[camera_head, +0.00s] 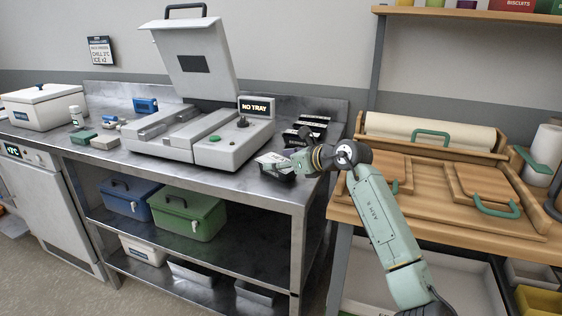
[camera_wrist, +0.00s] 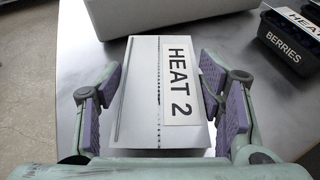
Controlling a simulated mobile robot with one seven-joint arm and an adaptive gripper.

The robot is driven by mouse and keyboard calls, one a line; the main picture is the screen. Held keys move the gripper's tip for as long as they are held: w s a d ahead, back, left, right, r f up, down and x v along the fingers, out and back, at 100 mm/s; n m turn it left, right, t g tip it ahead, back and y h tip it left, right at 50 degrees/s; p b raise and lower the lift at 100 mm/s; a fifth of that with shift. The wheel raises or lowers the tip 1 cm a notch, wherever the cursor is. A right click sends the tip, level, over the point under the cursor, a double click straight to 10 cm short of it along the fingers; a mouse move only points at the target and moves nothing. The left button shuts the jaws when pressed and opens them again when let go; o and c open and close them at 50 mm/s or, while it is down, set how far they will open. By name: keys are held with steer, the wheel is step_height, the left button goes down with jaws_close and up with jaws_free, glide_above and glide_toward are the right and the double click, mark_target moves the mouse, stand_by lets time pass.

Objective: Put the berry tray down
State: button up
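A dark tray with a pale top (camera_head: 272,159) is at my gripper (camera_head: 292,164), over the front right edge of the steel counter. In the wrist view its white top, labelled HEAT 2 (camera_wrist: 140,90), fills the space between the fingers of my gripper (camera_wrist: 163,100). The purple pads lie close along both sides and appear to grip it. Its front label is hidden, so I cannot read its contents. Whether its underside touches the counter cannot be told. Another dark tray, labelled BERRIES (camera_wrist: 284,46), stands apart at the upper right of the wrist view.
A grey sealing machine with a raised lid (camera_head: 200,60) and a NO TRAY display (camera_head: 258,106) stands left of my gripper. Several dark trays (camera_head: 305,130) sit behind it. The steel counter (camera_head: 225,180) is bare in front of the machine. A wooden bench (camera_head: 360,212) is at right.

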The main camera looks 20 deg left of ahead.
steer(key=o, duration=0.4)
steer(key=shift+r, duration=0.2)
steer(key=b+v, duration=0.3)
steer(key=v, duration=0.9)
steer(key=shift+s, duration=0.1)
